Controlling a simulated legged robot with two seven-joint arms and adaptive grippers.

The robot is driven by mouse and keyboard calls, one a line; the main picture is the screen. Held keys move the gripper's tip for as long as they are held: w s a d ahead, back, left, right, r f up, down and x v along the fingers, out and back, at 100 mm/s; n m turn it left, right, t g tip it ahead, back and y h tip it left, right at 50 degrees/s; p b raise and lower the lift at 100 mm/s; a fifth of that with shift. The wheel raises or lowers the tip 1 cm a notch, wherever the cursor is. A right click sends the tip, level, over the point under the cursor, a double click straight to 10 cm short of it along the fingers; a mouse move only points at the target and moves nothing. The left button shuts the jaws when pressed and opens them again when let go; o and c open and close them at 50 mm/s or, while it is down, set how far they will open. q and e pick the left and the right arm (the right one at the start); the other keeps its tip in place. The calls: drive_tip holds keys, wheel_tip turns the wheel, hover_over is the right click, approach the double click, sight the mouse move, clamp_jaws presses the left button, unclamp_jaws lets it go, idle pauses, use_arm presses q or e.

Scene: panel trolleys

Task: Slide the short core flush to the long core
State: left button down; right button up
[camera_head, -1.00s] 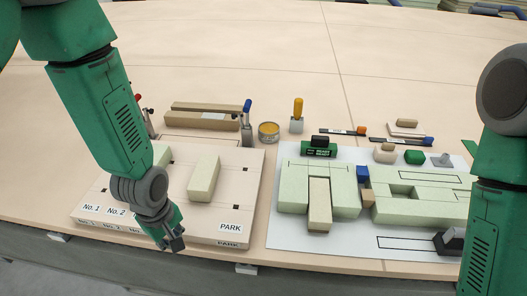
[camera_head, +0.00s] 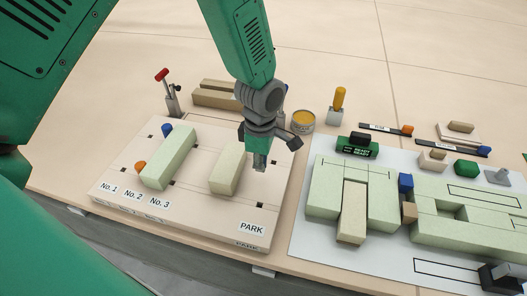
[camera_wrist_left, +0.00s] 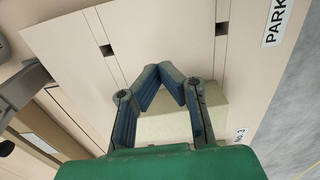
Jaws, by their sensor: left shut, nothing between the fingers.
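My left gripper (camera_head: 260,166) is shut and empty, pointing down at the right side of the shorter block. I cannot tell whether it touches. In the left wrist view the gripper's fingertips (camera_wrist_left: 170,70) meet, and a pale block (camera_wrist_left: 165,126) shows behind and between the fingers. My right gripper is not in view.
The board (camera_head: 205,222) carries No. 1 to No. 3 labels and a PARK label (camera_head: 251,228). An orange knob (camera_head: 140,167) and a blue knob (camera_head: 167,129) stand beside the longer block. A red-handled clamp (camera_head: 170,90), tin (camera_head: 303,120) and pale green assembly (camera_head: 324,190) stand around.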

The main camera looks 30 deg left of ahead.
sight(246, 176)
use_arm(q)
wheel_tip(246, 176, down, 2)
drive_tip(key=shift+a+f, duration=0.15)
drive_tip(key=shift+f, duration=0.1)
drive_tip(key=a, duration=0.3)
drive_tip(key=shift+s, duration=0.4)
drive_tip(key=shift+s+a, duration=0.1)
drive_tip(key=shift+a, duration=0.25)
